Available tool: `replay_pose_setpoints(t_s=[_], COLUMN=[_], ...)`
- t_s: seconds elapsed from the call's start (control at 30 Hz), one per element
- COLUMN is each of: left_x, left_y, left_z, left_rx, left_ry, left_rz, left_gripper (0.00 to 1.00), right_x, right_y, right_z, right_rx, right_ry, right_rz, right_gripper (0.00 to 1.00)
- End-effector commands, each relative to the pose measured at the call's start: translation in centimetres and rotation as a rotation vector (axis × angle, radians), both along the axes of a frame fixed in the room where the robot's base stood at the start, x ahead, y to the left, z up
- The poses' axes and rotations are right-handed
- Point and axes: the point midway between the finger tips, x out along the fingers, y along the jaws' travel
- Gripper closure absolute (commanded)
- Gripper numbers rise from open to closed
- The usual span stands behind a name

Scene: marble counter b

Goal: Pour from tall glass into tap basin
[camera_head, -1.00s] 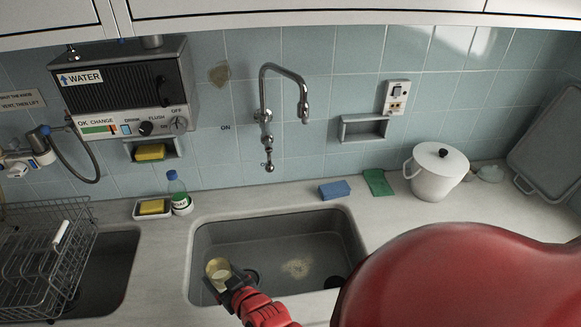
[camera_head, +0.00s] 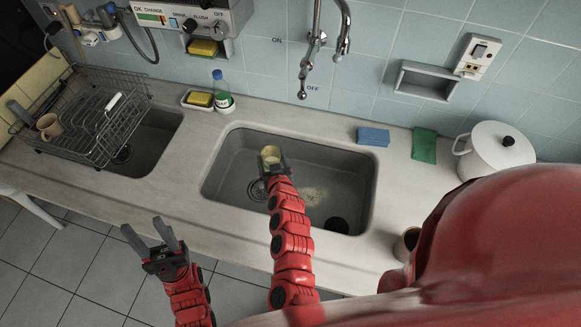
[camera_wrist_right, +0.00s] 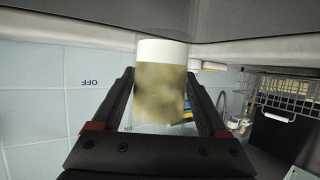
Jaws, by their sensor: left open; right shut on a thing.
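The tap basin (camera_head: 225,150) is the grey sink under the wall tap (camera_head: 315,45). My right gripper (camera_head: 271,167) is shut on the tall glass (camera_head: 270,153) over this basin. In the right wrist view the glass (camera_wrist_right: 160,90) sits between the fingers (camera_wrist_right: 165,100). It shows a murky yellowish body and a white band at one end. The wall lettering is upside down in that view, with the white band toward the counter side. I see no stream leaving the glass. My left gripper (camera_head: 143,227) is open and empty, over the floor in front of the counter.
A second sink (camera_head: 165,125) with a wire dish rack (camera_head: 95,120) lies left. A sponge dish and bottle (camera_head: 220,90) stand behind the basin. A blue sponge (camera_head: 373,137), green cloth (camera_head: 424,145) and white pot (camera_head: 495,150) are right. A cup (camera_head: 406,243) stands near my body.

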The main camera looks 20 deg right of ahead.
Motion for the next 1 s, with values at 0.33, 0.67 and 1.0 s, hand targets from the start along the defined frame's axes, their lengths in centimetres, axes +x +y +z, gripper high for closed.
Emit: replay_pose_setpoints(t_s=[0.33,0.67,1.0], left_x=[0.0,0.0,0.0], left_y=[0.0,0.0,0.0], left_z=[2.5,4.5,6.5], left_rx=[0.0,0.0,0.0], left_ry=[0.0,0.0,0.0], left_rz=[0.0,0.0,0.0], left_gripper=[0.5,0.5,0.5], right_x=[3.0,4.8,5.8], right_y=[2.3,4.7,7.0], right_z=[-0.2,-0.1,0.4], right_rx=[0.006,0.0,-0.008], right_ry=[0.0,0.0,-0.001], right_rz=[-0.067,-0.117,-0.168], right_gripper=[0.93,0.93,0.94])
